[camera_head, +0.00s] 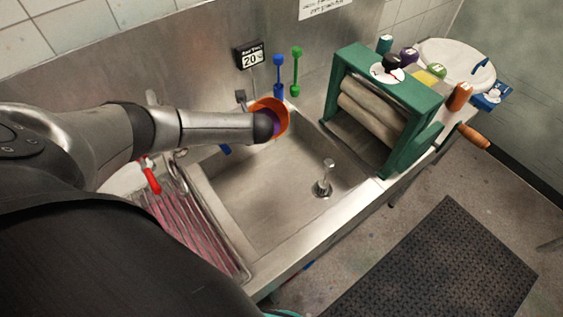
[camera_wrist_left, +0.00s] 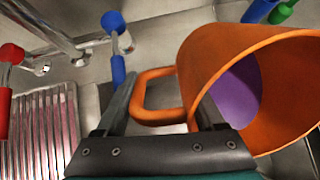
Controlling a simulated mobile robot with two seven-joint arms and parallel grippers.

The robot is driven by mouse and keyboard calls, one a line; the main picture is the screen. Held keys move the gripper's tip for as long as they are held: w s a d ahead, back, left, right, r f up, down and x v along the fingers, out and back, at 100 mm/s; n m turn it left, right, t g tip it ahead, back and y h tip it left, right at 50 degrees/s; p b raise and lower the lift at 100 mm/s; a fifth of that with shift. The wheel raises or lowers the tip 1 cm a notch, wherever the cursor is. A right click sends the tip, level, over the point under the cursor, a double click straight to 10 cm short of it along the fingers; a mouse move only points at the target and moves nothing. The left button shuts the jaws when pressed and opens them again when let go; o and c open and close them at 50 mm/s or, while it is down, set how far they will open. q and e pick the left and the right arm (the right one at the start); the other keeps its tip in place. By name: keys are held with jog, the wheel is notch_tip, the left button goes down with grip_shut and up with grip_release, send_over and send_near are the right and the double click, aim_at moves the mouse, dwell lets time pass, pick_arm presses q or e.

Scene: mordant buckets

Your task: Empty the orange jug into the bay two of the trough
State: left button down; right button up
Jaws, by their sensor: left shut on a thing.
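The orange jug (camera_head: 283,111) is at the back left of the steel trough (camera_head: 275,200), with purple showing inside it. In the left wrist view the jug (camera_wrist_left: 213,62) fills the right side, its open mouth facing right and a purple patch (camera_wrist_left: 238,97) inside. My left gripper (camera_wrist_left: 160,108) is shut on the jug's handle (camera_wrist_left: 150,77). In the head view my left wrist hides the handle and fingers. I cannot tell exactly how far the jug is tilted. The bay numbers are not readable. My right gripper is not in view.
A green-framed roller wringer (camera_head: 350,55) stands at the trough's right end. A ribbed drainer (camera_head: 185,220) with pinkish streaks is at the left, beside a red tap handle (camera_head: 151,178). An upright steel standpipe (camera_head: 324,180) stands in the basin. A "20" display (camera_head: 252,56) hangs behind.

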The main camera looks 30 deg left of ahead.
pick_arm(q)
jog(key=shift+y+b, duration=0.3)
jog(key=shift+b, duration=0.2)
jog(key=shift+s+d+f+t+y+b, duration=0.1)
jog(key=shift+t+y+b, duration=0.45)
jog(key=shift+b, duration=0.6)
jog(key=shift+d+f+t+y+b, duration=0.1)
jog(key=shift+t+y+b, duration=0.25)
jog(key=shift+y+b, duration=0.6)
jog(key=shift+s+d+f+t+y+b, duration=0.1)
jog(key=shift+d+f+t+y+b, duration=0.05)
jog(key=shift+t+y+b, duration=0.45)
dwell(2.0)
jog(key=shift+s+d+r+t+y, duration=0.3)
jog(key=shift+s+d+r+y, duration=0.2)
jog(key=shift+d+y, duration=0.25)
dwell(1.5)
dwell(0.5)
